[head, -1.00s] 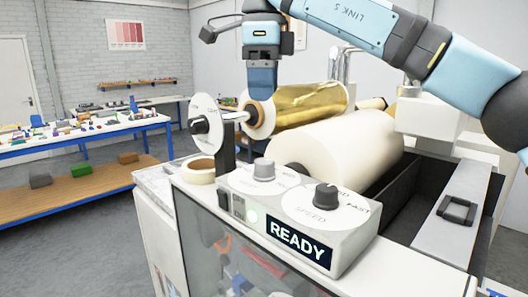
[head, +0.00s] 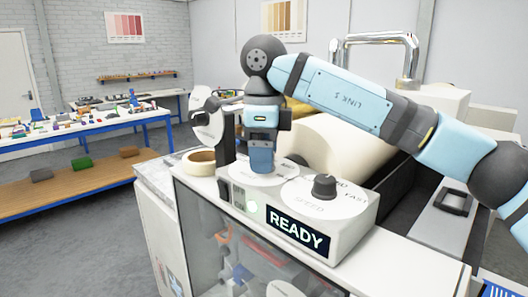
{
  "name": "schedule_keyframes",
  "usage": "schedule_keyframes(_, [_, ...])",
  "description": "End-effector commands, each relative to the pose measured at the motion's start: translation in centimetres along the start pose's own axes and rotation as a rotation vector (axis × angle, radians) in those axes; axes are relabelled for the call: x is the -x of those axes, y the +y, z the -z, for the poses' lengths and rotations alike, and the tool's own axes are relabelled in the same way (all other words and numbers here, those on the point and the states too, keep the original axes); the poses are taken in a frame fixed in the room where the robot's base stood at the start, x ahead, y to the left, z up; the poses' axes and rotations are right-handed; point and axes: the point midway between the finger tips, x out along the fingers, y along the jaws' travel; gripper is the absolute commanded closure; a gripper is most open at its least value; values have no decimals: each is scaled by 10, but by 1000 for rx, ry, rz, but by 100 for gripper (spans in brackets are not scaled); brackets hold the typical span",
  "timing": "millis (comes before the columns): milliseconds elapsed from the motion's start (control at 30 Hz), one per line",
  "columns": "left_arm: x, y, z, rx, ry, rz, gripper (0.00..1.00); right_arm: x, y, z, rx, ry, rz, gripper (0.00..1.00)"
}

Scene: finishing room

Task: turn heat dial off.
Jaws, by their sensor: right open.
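The control box (head: 345,238) on the machine carries two dials and a lit READY display (head: 297,234). The left dial, which I take as the heat dial (head: 240,176), shows only part of its white disc; its grey knob is hidden behind my gripper. My right gripper (head: 262,168) points down over this dial with its fingers at the knob. It is open, and I cannot tell whether the fingers touch the knob. The speed dial (head: 324,188), with a dark knob on a white disc, sits just to the right. My left gripper is not in view.
A large white roll (head: 335,145) lies behind the dials. A tape roll (head: 198,162) and an upright white disc (head: 206,118) stand to the left. A blue-framed workbench (head: 100,135) with small parts is farther left. The grey floor before it is clear.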

Motion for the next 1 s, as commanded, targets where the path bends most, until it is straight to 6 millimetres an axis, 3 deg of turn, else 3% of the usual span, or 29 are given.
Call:
schedule_keyframes(233, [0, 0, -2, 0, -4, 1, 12, -1, 0, 0, 0, 0, 0, 35])
schedule_keyframes(467, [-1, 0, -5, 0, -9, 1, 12, -1, 0, 0, 1, 0, 0, 84])
schedule_keyframes(767, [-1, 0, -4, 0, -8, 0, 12, -1, 0, 0, 24, 0, 0, 84])
schedule_keyframes(1000, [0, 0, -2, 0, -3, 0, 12, -1, 0, 0, 139, 1, 0, 84])
